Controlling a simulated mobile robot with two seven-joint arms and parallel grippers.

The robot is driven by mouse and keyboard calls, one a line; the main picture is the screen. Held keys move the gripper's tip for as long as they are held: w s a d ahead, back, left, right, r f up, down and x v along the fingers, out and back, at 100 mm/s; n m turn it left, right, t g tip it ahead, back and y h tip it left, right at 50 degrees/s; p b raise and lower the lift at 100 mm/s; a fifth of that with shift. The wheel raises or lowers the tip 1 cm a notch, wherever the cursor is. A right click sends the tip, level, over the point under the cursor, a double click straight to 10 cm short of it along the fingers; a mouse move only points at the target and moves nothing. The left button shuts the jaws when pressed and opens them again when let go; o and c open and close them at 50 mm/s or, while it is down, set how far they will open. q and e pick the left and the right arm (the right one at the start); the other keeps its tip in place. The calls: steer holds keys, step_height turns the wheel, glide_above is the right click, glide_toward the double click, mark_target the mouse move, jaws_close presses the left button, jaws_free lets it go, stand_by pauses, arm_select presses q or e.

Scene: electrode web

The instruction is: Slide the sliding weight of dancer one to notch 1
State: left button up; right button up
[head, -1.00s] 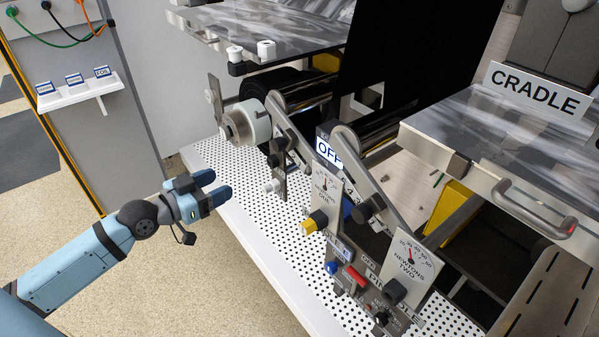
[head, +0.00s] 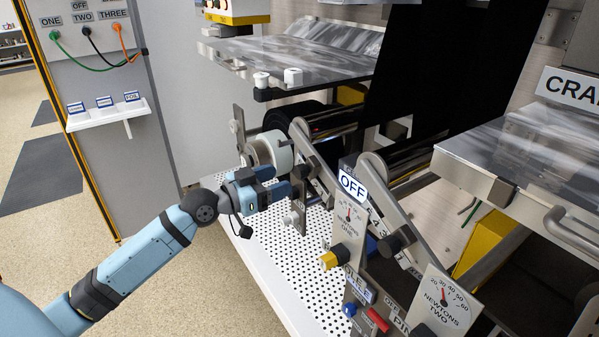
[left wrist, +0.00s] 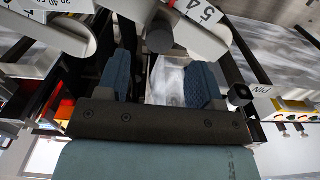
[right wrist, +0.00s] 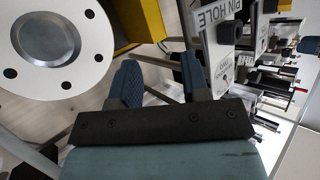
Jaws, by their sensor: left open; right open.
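Dancer one's slanted metal arm (head: 318,180) carries a dark round knob, which looks like its sliding weight (head: 307,166). My left gripper (head: 278,181) is open just left of this arm, its fingers pointing at it. In the left wrist view the dark weight (left wrist: 160,38) shows beyond and between the open fingertips (left wrist: 160,72), on a plate with a scale label (left wrist: 198,10) reading 5 and 4. I cannot tell if the fingers touch it. Notch 1 is not legible. My right gripper (right wrist: 160,72) is open and empty in the right wrist view, away from the dancer.
A second slanted arm with a dark knob (head: 390,243) stands to the right. The NEWTONS ONE gauge (head: 348,222), OFF sign (head: 352,186) and yellow knob (head: 333,259) are near. A pale roller (head: 268,150) sits behind my left gripper. A white disc (right wrist: 60,42) is close to my right gripper.

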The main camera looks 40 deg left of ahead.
mark_target(298, 175)
arm_select(q)
steer(key=x, duration=0.5)
steer(key=shift+w, duration=0.15)
steer(key=shift+w+d, duration=0.35)
steer(key=shift+w, duration=0.25)
arm_select(e)
steer(key=shift+w+a+r+t, duration=0.1)
steer(key=shift+a+r+t, duration=0.1)
steer(key=shift+r+t, duration=0.15)
steer(key=shift+r, duration=0.1)
